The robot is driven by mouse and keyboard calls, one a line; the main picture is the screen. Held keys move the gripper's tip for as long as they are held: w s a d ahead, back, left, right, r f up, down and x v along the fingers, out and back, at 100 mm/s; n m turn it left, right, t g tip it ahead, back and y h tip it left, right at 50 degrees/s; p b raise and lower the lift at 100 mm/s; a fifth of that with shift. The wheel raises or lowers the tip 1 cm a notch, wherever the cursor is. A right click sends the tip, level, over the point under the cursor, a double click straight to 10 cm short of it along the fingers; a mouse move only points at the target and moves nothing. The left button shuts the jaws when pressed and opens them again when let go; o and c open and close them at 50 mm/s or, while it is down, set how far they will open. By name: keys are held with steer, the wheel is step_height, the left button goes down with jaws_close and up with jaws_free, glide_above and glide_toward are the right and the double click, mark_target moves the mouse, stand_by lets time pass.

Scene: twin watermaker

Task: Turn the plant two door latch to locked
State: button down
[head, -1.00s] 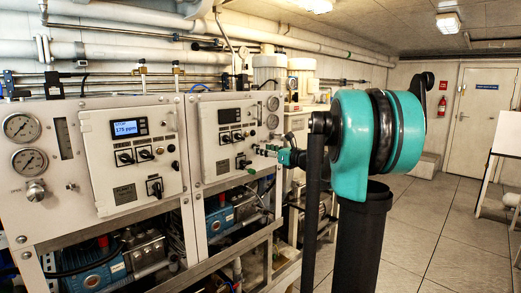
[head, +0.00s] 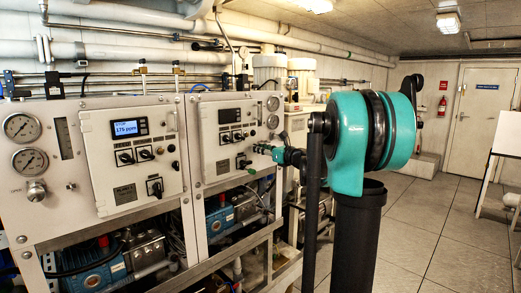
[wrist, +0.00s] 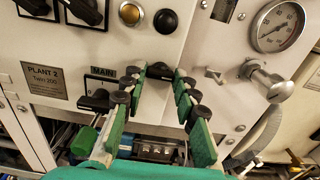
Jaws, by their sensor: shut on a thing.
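The plant two door latch (wrist: 158,71) is a small dark handle at the lower edge of the white plant two panel in the wrist view. My gripper (wrist: 158,80) has its green, black-padded fingers on either side of the latch and is shut on it. The latch's exact angle is hard to tell. In the head view my gripper (head: 260,149) reaches the right edge of the plant two door (head: 213,143), and the latch is hidden there by the fingers.
The black MAIN switch (wrist: 95,98) sits close to the left finger. A pressure gauge (wrist: 278,26) and a metal valve knob (wrist: 268,82) are to the right. The plant one panel (head: 120,185) is further left. The floor at right (head: 430,220) is clear.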

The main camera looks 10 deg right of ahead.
steer(key=shift+n, duration=8.9)
steer(key=c, duration=1.2)
jaws_free()
steer(key=shift+o, duration=0.2)
steer(key=shift+s+d, duration=0.1)
